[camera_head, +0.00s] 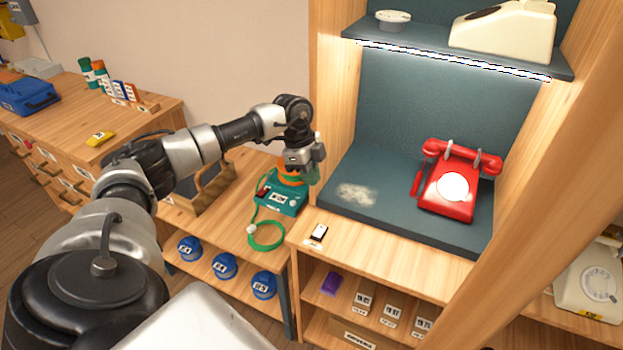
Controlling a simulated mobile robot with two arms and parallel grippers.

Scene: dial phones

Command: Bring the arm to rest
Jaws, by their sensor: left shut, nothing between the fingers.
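My left arm reaches from the lower left to the middle of the view. My left gripper (303,170) is at its end, pointing down and shut, with nothing seen held. It is over the right part of a green device (281,198) with an orange top part, on the wooden bench. From this angle I cannot tell whether the fingers touch the device. A green cord (265,236) loops from the device onto the bench. My right gripper is not in view.
A red dial phone (449,186) stands on the dark shelf (385,165) to the right. The wooden cabinet side (332,80) rises just right of my gripper. A cream phone (505,30) is on the upper shelf. Blue round items (225,265) sit below the bench.

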